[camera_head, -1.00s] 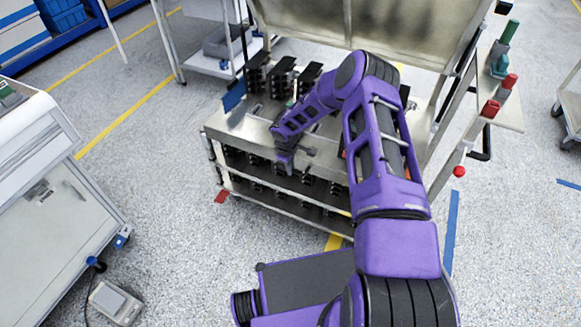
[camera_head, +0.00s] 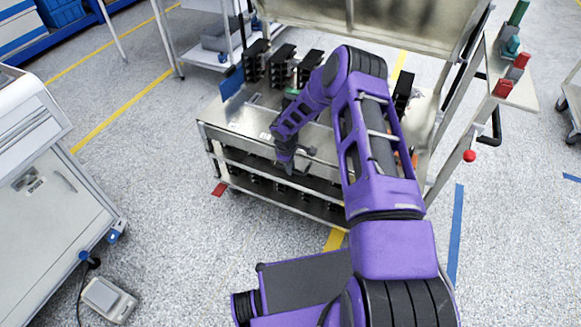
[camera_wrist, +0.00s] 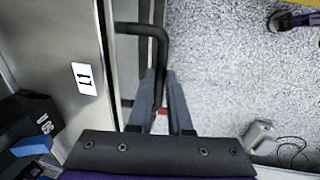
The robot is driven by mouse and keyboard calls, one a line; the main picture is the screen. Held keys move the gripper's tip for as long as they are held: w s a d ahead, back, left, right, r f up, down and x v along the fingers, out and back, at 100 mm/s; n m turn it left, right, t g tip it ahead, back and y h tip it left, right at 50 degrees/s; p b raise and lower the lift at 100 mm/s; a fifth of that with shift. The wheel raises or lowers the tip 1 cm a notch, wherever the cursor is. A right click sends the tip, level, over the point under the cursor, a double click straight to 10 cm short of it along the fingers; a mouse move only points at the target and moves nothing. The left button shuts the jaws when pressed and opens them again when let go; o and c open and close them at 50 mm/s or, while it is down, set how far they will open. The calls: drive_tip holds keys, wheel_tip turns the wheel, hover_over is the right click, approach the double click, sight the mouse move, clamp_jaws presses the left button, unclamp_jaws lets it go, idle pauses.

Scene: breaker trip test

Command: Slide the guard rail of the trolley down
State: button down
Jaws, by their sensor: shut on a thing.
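The trolley (camera_head: 232,138) is a metal cart with a flat top and lower shelves of black breakers, in the middle of the head view. My gripper (camera_head: 286,163) is at its front edge, pointing down. In the wrist view my gripper (camera_wrist: 164,92) is shut on a black bent bar (camera_wrist: 142,29), which runs down between the fingers and stands beside a metal panel (camera_wrist: 55,55) with a label reading 11. I take this bar for part of the guard rail. My arm hides some of the trolley top, and the rail's full length is not clear.
Black breakers (camera_head: 282,66) stand along the back of the trolley top. A white cabinet (camera_head: 55,185) is at the left and a handheld device (camera_head: 108,299) lies on the floor. The floor before the trolley is open.

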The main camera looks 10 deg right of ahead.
drive_tip(key=shift+f, duration=0.2)
drive_tip(key=c, duration=0.8)
unclamp_jaws()
drive_tip(key=shift+c, duration=0.2)
wheel_tip(320, 180, up, 17)
drive_tip(key=s+a+p, duration=0.2)
drive_tip(key=shift+s+p, duration=0.25)
drive_tip(key=shift+p, duration=0.05)
drive_tip(key=shift+r, duration=0.15)
